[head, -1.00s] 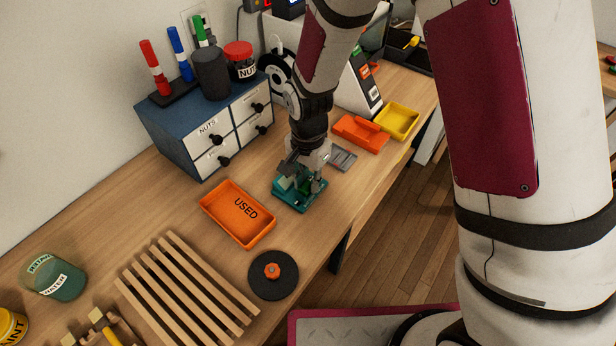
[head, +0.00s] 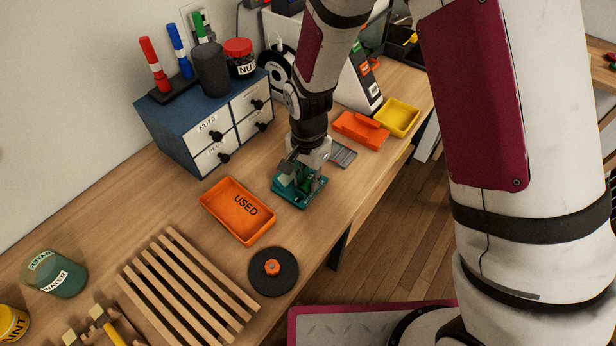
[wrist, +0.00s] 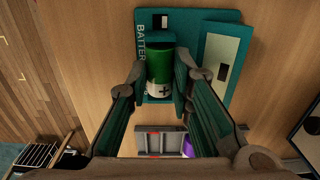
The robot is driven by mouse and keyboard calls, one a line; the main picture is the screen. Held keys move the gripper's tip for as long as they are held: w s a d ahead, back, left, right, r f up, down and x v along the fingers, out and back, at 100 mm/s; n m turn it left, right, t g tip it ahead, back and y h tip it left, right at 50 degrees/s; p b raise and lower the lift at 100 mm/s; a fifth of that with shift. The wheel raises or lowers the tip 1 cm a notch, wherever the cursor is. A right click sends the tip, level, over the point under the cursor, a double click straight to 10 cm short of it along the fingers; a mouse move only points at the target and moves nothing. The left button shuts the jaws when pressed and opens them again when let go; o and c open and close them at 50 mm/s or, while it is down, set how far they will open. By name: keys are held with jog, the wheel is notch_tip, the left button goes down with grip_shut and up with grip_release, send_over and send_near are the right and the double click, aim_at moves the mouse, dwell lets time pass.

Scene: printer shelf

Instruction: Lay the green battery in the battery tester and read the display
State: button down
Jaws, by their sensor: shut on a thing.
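The battery tester (head: 291,200) is a teal unit on the wooden bench, and it also shows in the wrist view (wrist: 222,18) with "BATTER" lettering. The green battery (wrist: 160,68) has a pale end with a plus mark. It lies at the tester's bay, between my fingers; whether it rests fully on the bay floor I cannot tell. My gripper (wrist: 160,75) is shut on the battery, one finger on each side. In the head view my gripper (head: 304,178) is over the tester. A raised panel with a small dark window (wrist: 223,72) stands beside the battery; I can read nothing on it.
An orange tray marked USED (head: 218,218) lies left of the tester. A grey tray (head: 342,154), an orange container (head: 360,131) and a yellow tray (head: 397,118) are behind it. A drawer cabinet (head: 178,116) stands at back left. A wooden rack (head: 185,285) and black disc (head: 274,282) are nearer.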

aim_at(308, 182)
jog(key=c, duration=1.3)
grip_release()
jog(key=shift+c, duration=0.2)
jog(key=shift+r+p, duration=1.7)
jog(key=shift+r, duration=1.8)
